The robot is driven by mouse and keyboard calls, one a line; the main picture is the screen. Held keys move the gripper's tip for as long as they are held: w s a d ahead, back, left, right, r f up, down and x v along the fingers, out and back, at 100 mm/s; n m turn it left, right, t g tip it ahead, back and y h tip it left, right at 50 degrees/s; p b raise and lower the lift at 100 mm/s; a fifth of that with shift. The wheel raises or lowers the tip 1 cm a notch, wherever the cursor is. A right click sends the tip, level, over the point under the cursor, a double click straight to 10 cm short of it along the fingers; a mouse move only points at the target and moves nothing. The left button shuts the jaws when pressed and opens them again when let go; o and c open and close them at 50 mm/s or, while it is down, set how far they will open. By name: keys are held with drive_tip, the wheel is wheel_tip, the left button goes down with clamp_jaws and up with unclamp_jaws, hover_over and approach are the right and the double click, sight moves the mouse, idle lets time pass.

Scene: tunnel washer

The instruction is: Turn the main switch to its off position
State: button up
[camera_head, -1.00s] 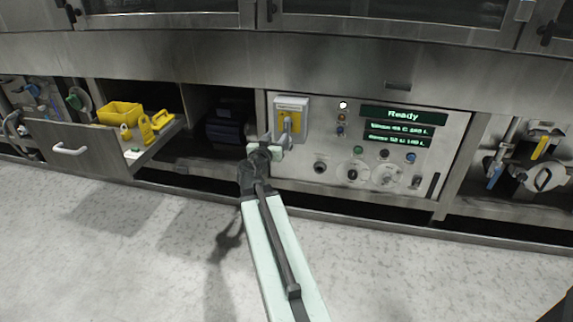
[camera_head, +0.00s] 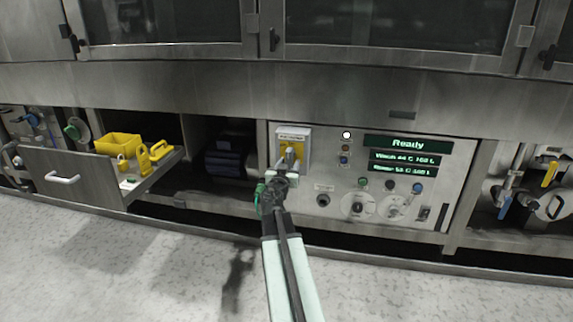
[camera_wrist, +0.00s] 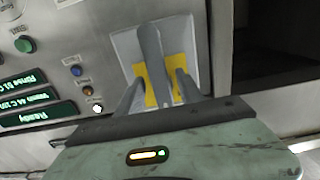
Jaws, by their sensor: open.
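The main switch is a pale grey box (camera_head: 304,136) with a yellow plate, on the left part of the control panel. Its grey lever shows in the wrist view (camera_wrist: 153,55), standing out in front of the yellow plate (camera_wrist: 178,73). My gripper (camera_head: 288,163) is at the lower front of the switch. In the wrist view its two fingers are apart, one on each side of the lever. I cannot tell whether either finger touches the lever. The gripper partly hides the switch's lower half in the head view.
The steel panel has a display reading "Ready" (camera_head: 408,143), lamps, buttons and dials right of the switch. An open drawer (camera_head: 75,178) with yellow lockout items (camera_head: 124,143) juts out at left. A dark motor (camera_head: 226,160) sits in the bay between. The floor in front is clear.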

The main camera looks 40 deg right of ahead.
clamp_jaws()
idle(1.4)
